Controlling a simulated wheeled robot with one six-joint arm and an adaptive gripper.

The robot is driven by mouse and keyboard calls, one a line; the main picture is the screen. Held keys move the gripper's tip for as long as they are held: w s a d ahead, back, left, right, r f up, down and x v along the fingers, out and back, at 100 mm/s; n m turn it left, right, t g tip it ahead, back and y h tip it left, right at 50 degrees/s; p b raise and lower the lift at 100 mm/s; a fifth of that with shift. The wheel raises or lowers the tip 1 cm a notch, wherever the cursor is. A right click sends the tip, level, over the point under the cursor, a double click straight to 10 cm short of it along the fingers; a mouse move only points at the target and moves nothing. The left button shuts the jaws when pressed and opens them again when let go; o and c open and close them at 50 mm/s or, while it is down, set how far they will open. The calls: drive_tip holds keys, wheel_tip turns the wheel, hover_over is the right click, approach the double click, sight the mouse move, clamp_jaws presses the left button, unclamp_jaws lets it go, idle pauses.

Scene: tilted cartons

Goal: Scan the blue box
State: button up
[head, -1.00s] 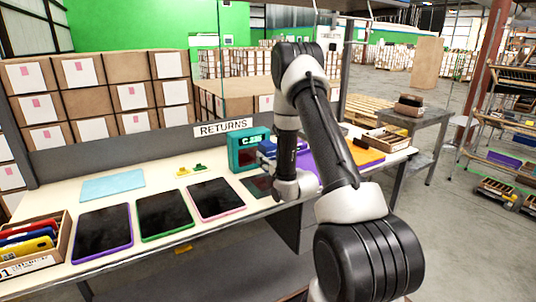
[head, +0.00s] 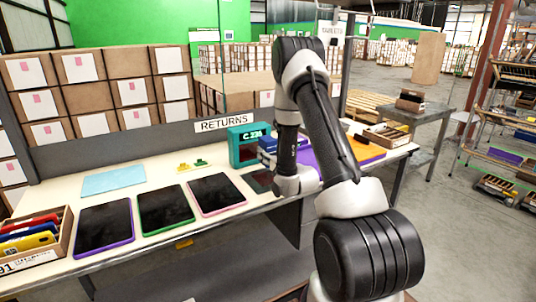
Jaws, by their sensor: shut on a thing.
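A blue box (head: 268,143) shows beside my wrist, just right of the teal scanner (head: 235,147) with its lit display. My arm reaches down over the bench, and its wrist covers part of the box. My gripper (head: 272,158) is mostly hidden behind the wrist. What shows of it is close against the blue box, and it is shut on it. The fingertips do not show clearly. A dark plate (head: 259,182) lies at the foot of the scanner, left of the wrist.
Tablets with purple (head: 103,228), green (head: 165,209) and pink (head: 216,194) rims lie along the bench's front. A carton of coloured items (head: 64,236) stands at the left. Purple and orange (head: 362,149) flat pieces and an open carton (head: 386,136) are at the right.

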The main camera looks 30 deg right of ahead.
sight(268, 138)
drive_tip(key=shift+r, duration=3.05)
